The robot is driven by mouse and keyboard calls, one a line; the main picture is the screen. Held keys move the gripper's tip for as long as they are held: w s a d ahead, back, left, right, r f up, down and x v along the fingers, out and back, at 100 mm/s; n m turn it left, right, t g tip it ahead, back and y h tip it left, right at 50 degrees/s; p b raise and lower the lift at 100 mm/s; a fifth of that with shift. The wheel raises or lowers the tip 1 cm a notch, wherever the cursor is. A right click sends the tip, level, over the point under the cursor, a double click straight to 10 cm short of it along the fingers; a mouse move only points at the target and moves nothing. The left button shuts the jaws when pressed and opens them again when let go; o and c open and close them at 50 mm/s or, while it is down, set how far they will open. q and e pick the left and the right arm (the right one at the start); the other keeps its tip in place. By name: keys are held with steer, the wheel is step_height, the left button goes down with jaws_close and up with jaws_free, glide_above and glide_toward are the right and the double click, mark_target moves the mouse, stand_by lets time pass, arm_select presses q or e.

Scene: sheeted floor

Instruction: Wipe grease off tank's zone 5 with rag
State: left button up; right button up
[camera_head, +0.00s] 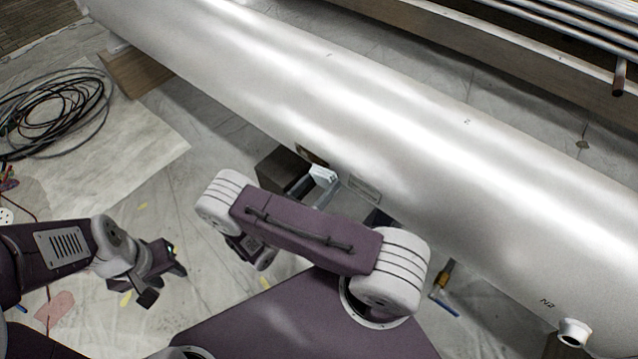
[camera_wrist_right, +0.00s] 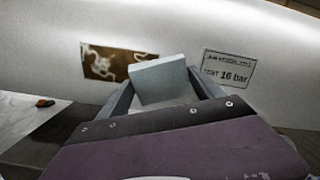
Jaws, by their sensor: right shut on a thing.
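The tank (camera_head: 420,135) is a long pale cylinder lying diagonally across the head view. A brown grease patch (camera_wrist_right: 105,62) with pale streaks is on its near side, left of a "TEST 16 bar" plate (camera_wrist_right: 228,68); the patch shows partly in the head view (camera_head: 311,157). My right gripper (camera_wrist_right: 165,100) is shut on a pale grey, folded rag (camera_wrist_right: 160,80). The rag overlaps the patch's right edge in the wrist view; I cannot tell whether it touches the tank. My left gripper (camera_head: 165,280) is open and empty above the floor, away from the tank.
A coil of black cable (camera_head: 50,110) lies on the sheeted floor at left. Wooden block (camera_head: 135,70) supports the tank's far end. A beam and pipes (camera_head: 570,25) lie behind the tank. A nozzle (camera_head: 573,332) sticks out at lower right. Small yellow-handled tool (camera_head: 443,278) lies below the tank.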

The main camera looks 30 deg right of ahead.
steer(key=shift+w+d+r, duration=0.1)
steer(key=shift+w+d, duration=0.15)
steer(key=shift+d, duration=0.35)
